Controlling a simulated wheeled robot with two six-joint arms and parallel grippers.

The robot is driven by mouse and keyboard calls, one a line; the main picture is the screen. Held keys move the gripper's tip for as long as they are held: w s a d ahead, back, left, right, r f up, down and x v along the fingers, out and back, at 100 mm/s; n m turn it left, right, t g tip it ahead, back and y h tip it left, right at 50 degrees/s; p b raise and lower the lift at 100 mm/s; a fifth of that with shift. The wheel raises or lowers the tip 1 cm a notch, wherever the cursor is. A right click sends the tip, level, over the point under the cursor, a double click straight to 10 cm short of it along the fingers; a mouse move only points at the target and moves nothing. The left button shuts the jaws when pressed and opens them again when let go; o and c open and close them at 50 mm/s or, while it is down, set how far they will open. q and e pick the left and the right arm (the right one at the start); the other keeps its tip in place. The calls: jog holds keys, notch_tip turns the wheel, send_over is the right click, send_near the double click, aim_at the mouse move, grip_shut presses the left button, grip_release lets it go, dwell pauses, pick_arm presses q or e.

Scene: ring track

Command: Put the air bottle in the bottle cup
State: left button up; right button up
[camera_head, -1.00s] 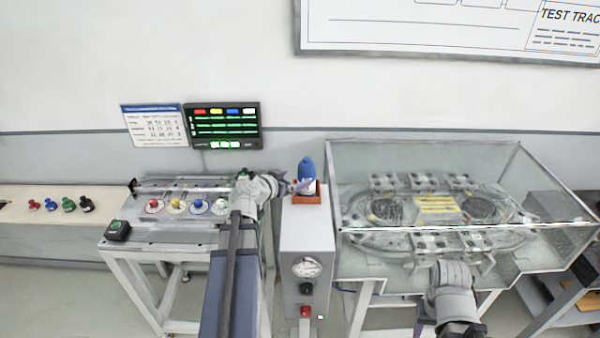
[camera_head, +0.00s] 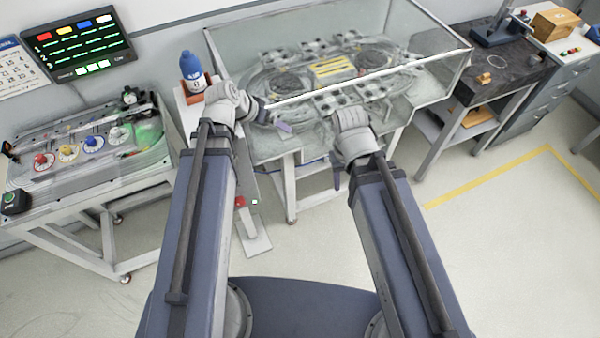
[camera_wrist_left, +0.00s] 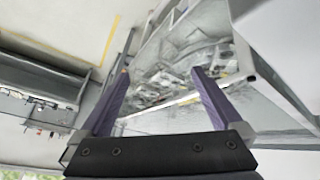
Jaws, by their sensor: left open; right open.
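The air bottle (camera_head: 190,66) has a blue top and a white-banded body. It stands upright at the orange bottle cup (camera_head: 192,88) on the narrow grey pedestal and looks seated in it; its base is hidden by the cup's wall. My left gripper (camera_head: 274,117) is right of the bottle and apart from it, in front of the clear case. In the left wrist view its two purple fingers (camera_wrist_left: 161,74) are spread with nothing between them. My right gripper (camera_head: 338,178) hangs in front of the case, open, its fingers mostly hidden behind the wrist.
The clear case (camera_head: 440,60) over the ring track stands close beyond both grippers. A bench (camera_head: 90,185) with coloured knobs is at left. A dark worktable (camera_head: 500,75) is at right, with open floor (camera_head: 500,240) in front.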

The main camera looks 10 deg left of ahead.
pick_arm(q)
jog(key=s+d+f+g+y, duration=0.1)
jog(key=s+d+g+y, duration=0.1)
jog(key=s+d, duration=0.3)
jog(key=s+d+f+g+y, duration=0.2)
jog(key=s+d, duration=0.3)
jog(key=s, duration=0.4)
jog(key=shift+f+g+y, duration=0.25)
jog(key=shift+g+y, duration=0.55)
jog(key=shift+w+d, duration=0.1)
